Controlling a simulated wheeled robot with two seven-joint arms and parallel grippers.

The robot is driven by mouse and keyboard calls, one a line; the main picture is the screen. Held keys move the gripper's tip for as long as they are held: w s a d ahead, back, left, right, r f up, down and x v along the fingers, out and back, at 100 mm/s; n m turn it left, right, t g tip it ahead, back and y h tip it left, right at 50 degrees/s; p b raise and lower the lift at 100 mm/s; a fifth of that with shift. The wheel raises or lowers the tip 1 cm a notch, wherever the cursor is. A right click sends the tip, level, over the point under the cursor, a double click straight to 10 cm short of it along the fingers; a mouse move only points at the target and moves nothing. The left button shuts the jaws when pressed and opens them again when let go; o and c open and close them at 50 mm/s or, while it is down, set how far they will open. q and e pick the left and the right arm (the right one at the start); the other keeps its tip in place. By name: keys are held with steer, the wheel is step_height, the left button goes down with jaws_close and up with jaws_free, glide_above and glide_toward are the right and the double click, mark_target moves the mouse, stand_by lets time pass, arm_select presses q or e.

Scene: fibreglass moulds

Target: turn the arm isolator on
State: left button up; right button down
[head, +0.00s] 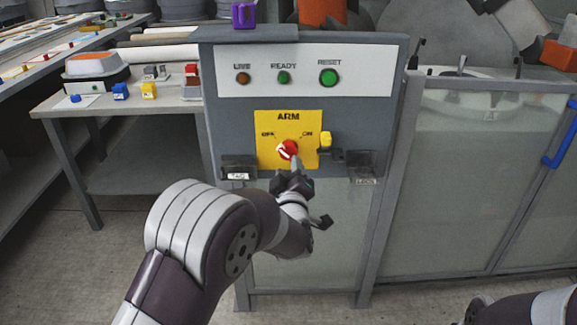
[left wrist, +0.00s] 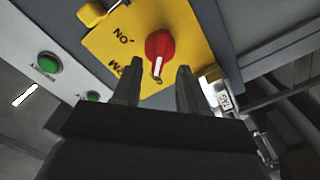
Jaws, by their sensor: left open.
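The arm isolator is a red rotary knob (head: 288,149) on a yellow plate (head: 268,127) marked ARM, with OFF at upper left and ON at upper right. In the left wrist view the red knob (left wrist: 160,47) has a white mark that points down, toward the OFF side; the OFF label is hidden there. My left gripper (head: 296,168) is just below and in front of the knob in the head view. In the left wrist view its two fingers (left wrist: 160,75) are apart, one to each side below the knob, with nothing between them. My right gripper is out of view.
A yellow padlock-like piece (head: 327,139) sits at the plate's right edge. Small dark holders (head: 239,168) and (head: 362,168) flank the plate below. Lamps and a green RESET button (head: 329,77) are above. A side table (head: 130,105) stands left, a clear-fronted enclosure (head: 455,180) right.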

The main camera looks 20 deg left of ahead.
mark_target(289, 157)
arm_select(q)
steer(key=x, duration=0.4)
steer(key=shift+w, duration=0.15)
jaws_close()
steer(key=shift+m, duration=0.3)
steer(key=m+p, duration=0.2)
steer(key=m, duration=0.1)
steer(key=shift+r+m+p, duration=0.15)
steer(key=shift+m+p, duration=0.15)
steer(key=m+p, duration=0.3)
steer(key=m, duration=0.2)
steer(key=m+p, duration=0.3)
steer(key=m, duration=0.1)
steer(key=shift+m, duration=0.4)
steer(key=shift+m+p, duration=1.05)
steer(key=shift+m, duration=0.85)
steer(key=shift+f, duration=0.2)
